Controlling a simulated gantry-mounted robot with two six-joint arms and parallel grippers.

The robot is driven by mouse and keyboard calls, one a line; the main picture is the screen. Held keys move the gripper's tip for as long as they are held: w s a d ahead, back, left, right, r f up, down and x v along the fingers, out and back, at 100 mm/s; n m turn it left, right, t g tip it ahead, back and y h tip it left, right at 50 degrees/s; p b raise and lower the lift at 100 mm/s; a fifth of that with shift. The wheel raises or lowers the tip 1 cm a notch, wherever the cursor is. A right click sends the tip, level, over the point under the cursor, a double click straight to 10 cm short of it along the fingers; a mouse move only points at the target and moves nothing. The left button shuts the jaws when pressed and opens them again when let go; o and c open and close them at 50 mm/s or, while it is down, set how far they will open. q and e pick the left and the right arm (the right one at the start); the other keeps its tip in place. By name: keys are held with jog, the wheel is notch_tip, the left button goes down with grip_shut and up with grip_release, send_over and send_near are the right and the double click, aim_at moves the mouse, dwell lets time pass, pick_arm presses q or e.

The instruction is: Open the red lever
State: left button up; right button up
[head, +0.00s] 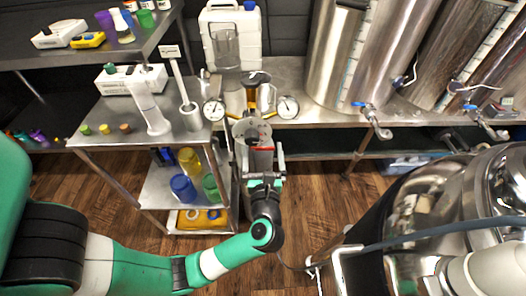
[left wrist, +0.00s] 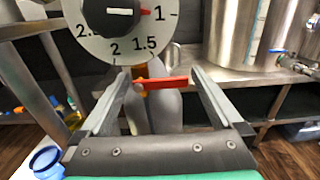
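The red lever (left wrist: 165,83) lies nearly level across the middle of the left wrist view, below a round white dial (left wrist: 130,45). A small bit of red, seemingly the same lever, shows in the head view (head: 266,149). My left gripper (left wrist: 161,76) is open, with its two fingers on either side of the lever in that picture. I cannot tell whether they touch it. In the head view my left gripper (head: 265,152) is just in front of the gauge fitting. My right gripper does not show clearly in either view.
Two dial gauges (head: 213,109) (head: 288,107) flank the fitting. A steel shelf cart (head: 100,117) with cups stands at left. Tall steel tanks (head: 335,55) stand on the back bench, and a shiny kettle (head: 430,205) is at right. Wooden floor (head: 325,195) is clear between.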

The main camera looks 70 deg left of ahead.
pick_arm(q)
jog(key=c, duration=1)
jog(key=shift+m+p, duration=1)
jog(key=shift+p, duration=0.3)
jog(key=shift+s+a+f+m+p, duration=0.1)
jog(key=shift+s+f+m+p, duration=0.3)
jog(key=shift+m+p, duration=1.7)
jog(key=shift+s+a+f+m+p, duration=0.1)
jog(key=shift+f+m+p, duration=0.55)
jog(key=shift+m+p, duration=1.45)
jog(key=shift+s+a+f+m+p, duration=0.15)
jog(key=shift+f+m+p, duration=0.35)
jog(key=shift+m+p, duration=1.55)
jog(key=shift+s+d+f+m+b, duration=0.1)
jog(key=shift+m+b, duration=0.4)
jog(key=shift+m, duration=0.15)
